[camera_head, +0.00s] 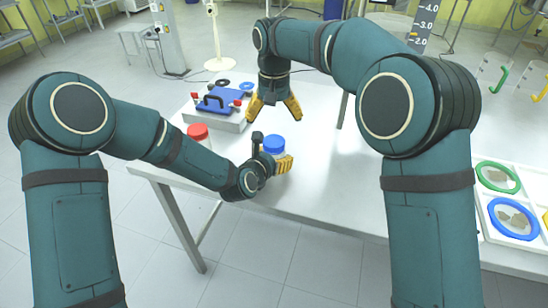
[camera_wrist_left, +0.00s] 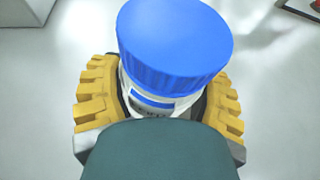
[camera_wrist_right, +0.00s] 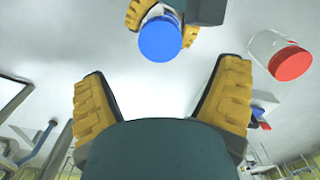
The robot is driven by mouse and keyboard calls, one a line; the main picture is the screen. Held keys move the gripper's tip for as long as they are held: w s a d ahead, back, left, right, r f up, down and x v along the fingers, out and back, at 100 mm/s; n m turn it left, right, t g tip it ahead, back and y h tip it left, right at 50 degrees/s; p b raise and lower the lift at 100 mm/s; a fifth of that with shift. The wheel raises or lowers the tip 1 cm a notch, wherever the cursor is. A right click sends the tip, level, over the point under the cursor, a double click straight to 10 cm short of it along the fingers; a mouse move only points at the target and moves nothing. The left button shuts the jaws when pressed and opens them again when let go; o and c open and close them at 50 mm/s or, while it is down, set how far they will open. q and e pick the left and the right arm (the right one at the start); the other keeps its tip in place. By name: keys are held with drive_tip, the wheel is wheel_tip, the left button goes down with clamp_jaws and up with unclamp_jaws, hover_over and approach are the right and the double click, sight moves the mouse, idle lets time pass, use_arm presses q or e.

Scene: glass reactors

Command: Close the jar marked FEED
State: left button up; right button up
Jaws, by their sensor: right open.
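A jar with a blue lid (camera_head: 274,143) stands on the white table. Its label shows in part in the left wrist view (camera_wrist_left: 150,103), but I cannot read the writing. The blue lid (camera_wrist_left: 175,40) sits on top of the jar; I cannot tell how tightly. My left gripper (camera_head: 281,163) is low at the table, its yellow fingers shut around the jar body from both sides. My right gripper (camera_head: 273,110) points down, open and empty, above and behind the jar. In the right wrist view, the blue lid (camera_wrist_right: 160,39) is beyond its spread fingers.
A clear jar with a red lid (camera_head: 198,131) stands to the left, near my left forearm. Behind is a grey block with a blue plate (camera_head: 222,101) and a black handle. A white tray (camera_head: 483,205) with green and blue rings is at the right. The table right of the jar is clear.

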use_arm(q)
clamp_jaws()
use_arm(e)
drive_tip(key=n, duration=0.1)
drive_tip(key=w+n, duration=0.1)
drive_tip(key=shift+a+f+n, duration=0.3)
drive_tip(key=shift+f+n, duration=0.05)
drive_tip(key=shift+n, duration=0.05)
drive_tip(key=w+a+n+t+y, duration=0.2)
drive_tip(key=w+n, duration=0.2)
drive_tip(key=n, duration=0.7)
drive_tip(key=s+n, duration=0.1)
drive_tip(key=n, duration=0.1)
drive_tip(key=s+d+n+g+h, duration=0.1)
drive_tip(key=n, duration=0.1)
drive_tip(key=s+d+n, duration=0.1)
drive_tip(key=s+n, duration=0.1)
drive_tip(key=n, duration=0.1)
drive_tip(key=shift+s+r+g, duration=0.1)
drive_tip(key=shift+r+g, duration=0.1)
drive_tip(key=shift+g, duration=0.2)
drive_tip(key=shift+s+d+r+n+h, duration=0.15)
drive_tip(key=shift+s+d+n+h, duration=0.15)
drive_tip(key=shift+s+n+h, duration=0.35)
drive_tip(key=shift+w, duration=0.2)
